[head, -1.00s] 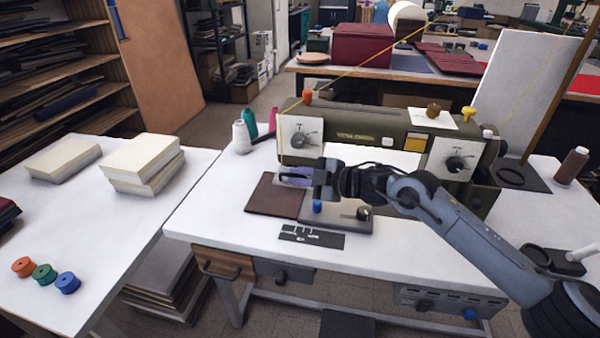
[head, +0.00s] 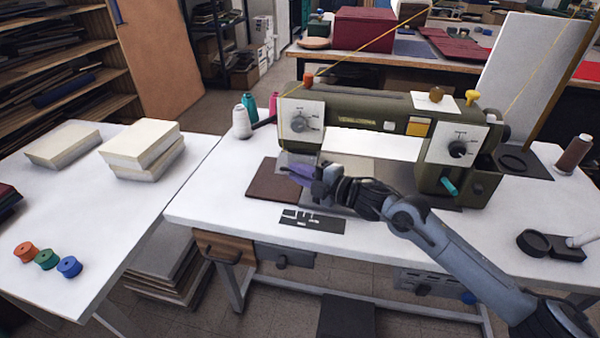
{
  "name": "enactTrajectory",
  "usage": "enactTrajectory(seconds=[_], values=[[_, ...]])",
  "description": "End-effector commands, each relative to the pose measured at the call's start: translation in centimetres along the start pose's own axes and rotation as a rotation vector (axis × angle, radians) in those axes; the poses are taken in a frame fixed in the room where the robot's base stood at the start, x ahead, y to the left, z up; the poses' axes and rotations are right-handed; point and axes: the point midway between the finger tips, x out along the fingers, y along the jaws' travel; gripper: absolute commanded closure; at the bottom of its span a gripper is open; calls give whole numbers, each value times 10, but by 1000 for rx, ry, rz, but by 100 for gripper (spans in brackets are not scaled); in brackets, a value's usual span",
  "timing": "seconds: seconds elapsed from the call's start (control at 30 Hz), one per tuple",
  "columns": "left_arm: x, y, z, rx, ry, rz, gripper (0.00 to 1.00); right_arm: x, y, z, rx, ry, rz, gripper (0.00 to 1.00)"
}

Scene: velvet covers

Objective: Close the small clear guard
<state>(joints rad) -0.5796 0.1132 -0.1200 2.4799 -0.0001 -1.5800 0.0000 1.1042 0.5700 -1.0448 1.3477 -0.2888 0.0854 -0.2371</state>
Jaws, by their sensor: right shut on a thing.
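The olive-green sewing machine (head: 375,115) stands on the white table. The small clear guard (head: 285,158) shows as a faint see-through pane below the left end of the machine head, by the needle area. My right gripper (head: 299,171) reaches in from the right with its fingers at this pane. It is shut on the clear guard, though the contact itself is small and partly hidden. The fingers look purplish there. My gripper and forearm cover part of the machine's bed. My left gripper is not in view.
A brown leather piece (head: 272,184) lies left of the gripper, and a dark plate with metal parts (head: 312,221) lies in front. Thread cones (head: 241,122) stand behind left. A brown spool (head: 573,155) stands at right. The table's front left is clear.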

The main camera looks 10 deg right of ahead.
Motion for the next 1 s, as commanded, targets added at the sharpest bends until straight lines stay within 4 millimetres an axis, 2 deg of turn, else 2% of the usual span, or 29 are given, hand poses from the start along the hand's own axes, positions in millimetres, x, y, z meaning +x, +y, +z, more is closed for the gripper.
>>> enactTrajectory(seconds=[0.33,0.37,0.47,0.8,1.0], values=[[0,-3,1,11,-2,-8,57,0,1,0,-2,1,3,100],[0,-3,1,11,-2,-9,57,0,1,0,-2,1,3,80],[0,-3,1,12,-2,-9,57,0,1,0,-2,1,3,65],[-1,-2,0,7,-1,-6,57,-2,1,0,-1,0,1,64],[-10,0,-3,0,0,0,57,-20,2,0,0,0,0,64]])
